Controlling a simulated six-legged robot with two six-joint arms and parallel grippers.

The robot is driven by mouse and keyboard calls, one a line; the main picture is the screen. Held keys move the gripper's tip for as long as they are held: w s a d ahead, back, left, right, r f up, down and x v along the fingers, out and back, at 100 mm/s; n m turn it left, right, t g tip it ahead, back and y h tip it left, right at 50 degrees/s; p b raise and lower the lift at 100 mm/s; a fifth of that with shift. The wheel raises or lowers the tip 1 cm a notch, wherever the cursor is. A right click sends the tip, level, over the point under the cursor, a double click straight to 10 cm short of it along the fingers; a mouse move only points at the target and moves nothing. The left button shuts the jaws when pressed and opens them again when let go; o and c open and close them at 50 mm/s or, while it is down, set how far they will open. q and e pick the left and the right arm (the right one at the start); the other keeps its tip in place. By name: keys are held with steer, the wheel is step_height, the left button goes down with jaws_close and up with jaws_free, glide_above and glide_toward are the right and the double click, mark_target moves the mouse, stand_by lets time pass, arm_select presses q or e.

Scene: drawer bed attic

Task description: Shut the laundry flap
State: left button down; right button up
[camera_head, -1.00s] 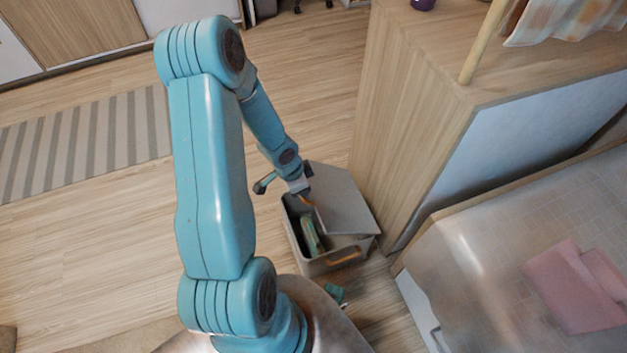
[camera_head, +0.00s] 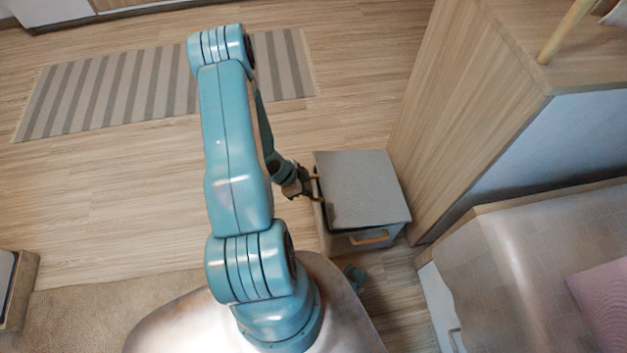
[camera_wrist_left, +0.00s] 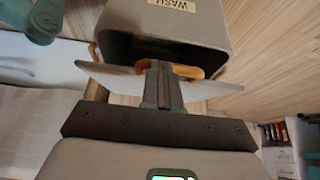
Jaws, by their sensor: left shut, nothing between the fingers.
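The grey laundry box (camera_head: 350,240) stands on the floor beside the wooden cabinet. Its grey flap (camera_head: 362,185) now lies over most of the opening, hiding the contents. A dark gap shows along the flap's left edge. In the left wrist view, the box (camera_wrist_left: 215,30) carries a WASH label, and its dark inside shows above the flap's thin edge (camera_wrist_left: 112,82), so the flap is not flush there. My left gripper (camera_head: 312,188) is shut and empty at the flap's left edge. Its fingers (camera_wrist_left: 161,82) overlap the flap in the wrist view; contact is unclear. My right gripper is out of view.
The wooden cabinet (camera_head: 455,110) rises close to the box's right side. A bed (camera_head: 520,260) with a pink cloth (camera_head: 605,300) is at the lower right. A striped rug (camera_head: 110,90) lies at the back left. The wooden floor left of the box is clear.

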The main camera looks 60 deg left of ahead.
arm_select(q)
step_height(320, 180, down, 8)
steer(key=s+b, duration=0.1)
steer(key=b, duration=0.2)
steer(key=shift+s+a, duration=0.2)
steer(key=shift+s, duration=0.1)
